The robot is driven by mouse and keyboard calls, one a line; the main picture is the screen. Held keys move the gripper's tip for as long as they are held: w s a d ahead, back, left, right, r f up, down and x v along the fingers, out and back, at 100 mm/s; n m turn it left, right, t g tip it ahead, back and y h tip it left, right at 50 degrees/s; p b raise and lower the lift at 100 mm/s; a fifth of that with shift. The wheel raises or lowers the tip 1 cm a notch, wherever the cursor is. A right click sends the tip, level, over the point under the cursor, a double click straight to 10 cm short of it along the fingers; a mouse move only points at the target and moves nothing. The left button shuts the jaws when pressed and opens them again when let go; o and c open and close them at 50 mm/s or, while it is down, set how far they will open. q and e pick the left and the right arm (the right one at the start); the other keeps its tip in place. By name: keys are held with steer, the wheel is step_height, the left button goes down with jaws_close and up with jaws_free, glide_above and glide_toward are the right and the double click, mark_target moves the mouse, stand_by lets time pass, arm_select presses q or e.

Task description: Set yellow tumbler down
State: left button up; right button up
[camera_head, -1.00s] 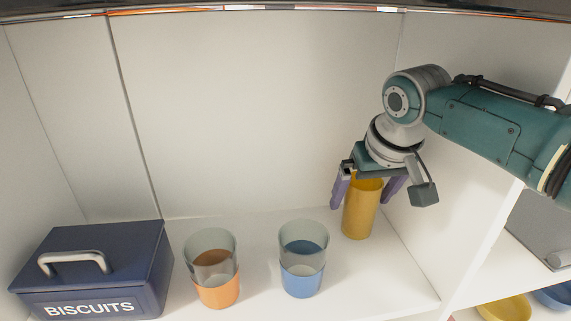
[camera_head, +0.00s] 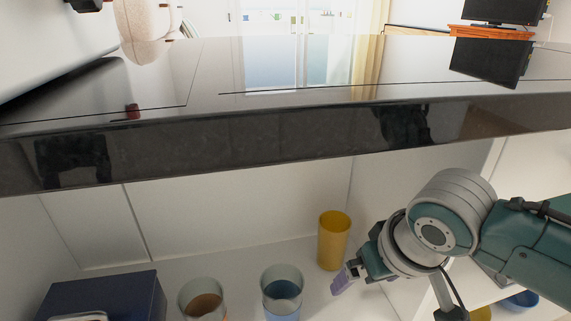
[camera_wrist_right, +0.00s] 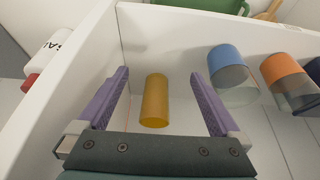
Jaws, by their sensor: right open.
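The yellow tumbler (camera_head: 333,242) stands upright on the white shelf floor, near the right-hand wall of the compartment. In the wrist view the yellow tumbler (camera_wrist_right: 154,100) shows ahead of my right gripper (camera_wrist_right: 160,88), between the lines of its two purple fingers and apart from both. My right gripper (camera_head: 350,277) is open and empty, to the right of and nearer than the tumbler in the head view; one finger is hidden there. My left gripper does not show.
Left of the tumbler stand a glass with a blue base (camera_head: 282,288) and a glass with an orange base (camera_head: 202,302). A dark blue box (camera_head: 105,296) sits further left. A glossy black top (camera_head: 290,130) overhangs the compartment.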

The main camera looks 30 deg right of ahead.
steer(key=s+a+r+n, duration=0.2)
steer(key=s+a+r, duration=0.1)
steer(key=s, duration=0.4)
steer(key=s+a+r+n+y, duration=0.1)
steer(key=s+a+r, duration=0.3)
steer(key=s, duration=0.4)
steer(key=shift+s+a+r+n+g, duration=0.2)
steer(key=shift+a+r+n+g, duration=0.15)
steer(key=shift+r+n, duration=0.4)
steer(key=shift+f, duration=0.15)
step_height(320, 180, up, 76)
steer(key=p, duration=7.6)
steer(key=shift+r, duration=0.25)
